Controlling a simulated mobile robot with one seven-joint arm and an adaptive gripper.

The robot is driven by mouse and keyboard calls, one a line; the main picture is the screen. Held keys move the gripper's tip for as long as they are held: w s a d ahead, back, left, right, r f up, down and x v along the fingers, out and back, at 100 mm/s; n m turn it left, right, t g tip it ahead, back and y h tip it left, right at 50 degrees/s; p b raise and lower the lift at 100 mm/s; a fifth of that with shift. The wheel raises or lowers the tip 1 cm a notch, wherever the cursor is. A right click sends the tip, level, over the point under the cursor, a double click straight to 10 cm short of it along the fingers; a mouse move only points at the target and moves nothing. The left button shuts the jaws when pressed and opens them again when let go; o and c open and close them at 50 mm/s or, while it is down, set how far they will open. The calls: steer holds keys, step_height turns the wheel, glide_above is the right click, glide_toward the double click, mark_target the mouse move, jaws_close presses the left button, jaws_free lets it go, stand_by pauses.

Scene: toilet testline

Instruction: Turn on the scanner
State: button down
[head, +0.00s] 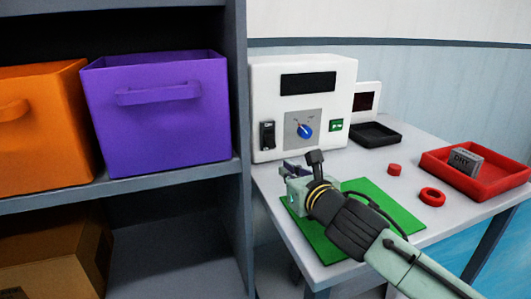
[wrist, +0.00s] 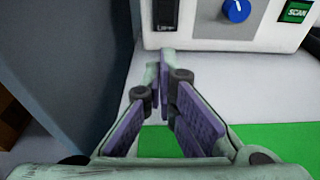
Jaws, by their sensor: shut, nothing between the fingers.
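The scanner (head: 303,105) is a white box at the back left of the table, with a dark, blank display (head: 308,82). A black switch (head: 267,135) is on its lower left front; its small lettering is too blurred to read surely. The switch (wrist: 166,14) is at the top of the wrist view, straight beyond my fingertips. A blue knob (head: 305,130) and a green SCAN button (head: 336,125) are right of it. My gripper (head: 289,172) is shut and empty, low in front of the scanner. Its fingers (wrist: 165,68) point at the scanner's base, apart from the switch.
A grey shelf post (head: 240,130) stands close left of the scanner; the shelf holds a purple bin (head: 160,115) and an orange bin (head: 40,130). A green mat (head: 380,205) lies under my arm. A red tray (head: 500,190) and red ring (head: 432,196) are to the right.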

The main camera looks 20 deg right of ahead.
mark_target(271, 143)
stand_by(0.3)
steer(key=w, duration=0.3)
steer(key=w+f, duration=0.1)
steer(key=w, duration=0.5)
steer(key=shift+w+a+f, duration=0.15)
steer(key=shift+w+f, duration=0.25)
steer(key=shift+r+p, duration=0.1)
steer(key=shift+p, duration=0.35)
steer(key=shift+a+r+p, duration=0.15)
steer(key=shift+p, duration=0.15)
steer(key=shift+s+p, duration=0.1)
steer(key=shift+p, duration=0.2)
steer(key=shift+g+p, duration=0.3)
steer(key=shift+g, duration=0.1)
